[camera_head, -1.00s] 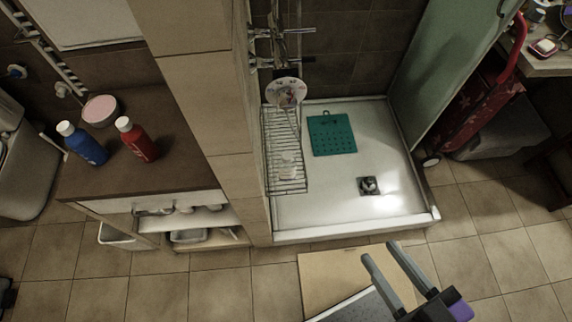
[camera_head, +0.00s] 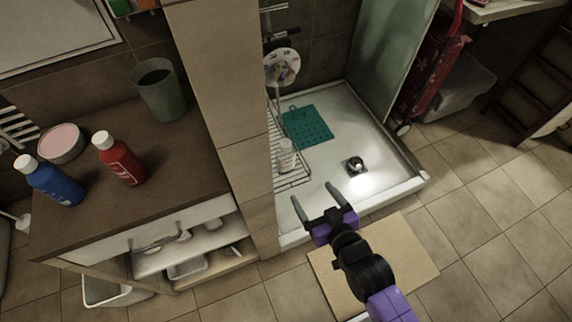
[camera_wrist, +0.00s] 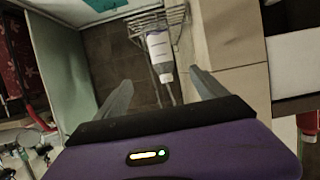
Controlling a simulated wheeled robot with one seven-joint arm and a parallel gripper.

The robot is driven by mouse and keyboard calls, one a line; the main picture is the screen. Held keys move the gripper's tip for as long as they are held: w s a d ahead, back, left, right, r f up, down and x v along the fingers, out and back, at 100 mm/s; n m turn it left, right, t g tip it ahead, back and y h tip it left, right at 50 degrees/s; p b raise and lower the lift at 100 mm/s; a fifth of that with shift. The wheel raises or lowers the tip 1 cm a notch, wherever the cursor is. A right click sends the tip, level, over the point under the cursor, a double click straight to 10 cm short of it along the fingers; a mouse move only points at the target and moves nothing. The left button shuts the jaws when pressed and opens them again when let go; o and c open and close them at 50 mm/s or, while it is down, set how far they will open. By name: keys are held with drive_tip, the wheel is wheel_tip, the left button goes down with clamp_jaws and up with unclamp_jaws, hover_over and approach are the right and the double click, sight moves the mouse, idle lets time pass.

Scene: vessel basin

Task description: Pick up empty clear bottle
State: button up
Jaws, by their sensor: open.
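A small whitish, partly see-through bottle (camera_head: 287,157) stands on the wire rack at the left side of the shower. In the wrist view the bottle (camera_wrist: 160,50) shows with a white label, beyond and between my fingers. My gripper (camera_head: 314,197) is open and empty, over the front left part of the shower tray. It also shows in the wrist view (camera_wrist: 160,82). A gap remains between the fingertips and the bottle in the head view.
The wire rack (camera_head: 296,178) is beside a tiled wall (camera_head: 245,165). A green mat (camera_head: 308,124) and a drain (camera_head: 355,165) are in the shower tray (camera_head: 345,115). A red bottle (camera_head: 124,163) and a blue bottle (camera_head: 52,184) stand on the brown counter at left.

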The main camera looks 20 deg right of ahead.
sight(288, 161)
drive_tip(key=x, duration=0.4)
drive_tip(key=b+x, duration=0.1)
drive_tip(key=x, duration=0.4)
drive_tip(key=r+b+x, duration=0.1)
drive_tip(key=x, duration=0.3)
drive_tip(key=shift+w+f, duration=0.15)
drive_tip(key=shift+w, duration=0.4)
drive_tip(key=shift+f+b+x, duration=0.15)
drive_tip(key=shift+f+x, duration=0.1)
drive_tip(key=shift+x, duration=1.25)
drive_tip(key=shift+f+b+x, duration=0.15)
drive_tip(key=shift+f+x, duration=0.05)
drive_tip(key=shift+x, duration=1.25)
drive_tip(key=shift+s+a, duration=0.15)
drive_tip(key=shift+c, duration=0.2)
drive_tip(key=c, duration=1.4)
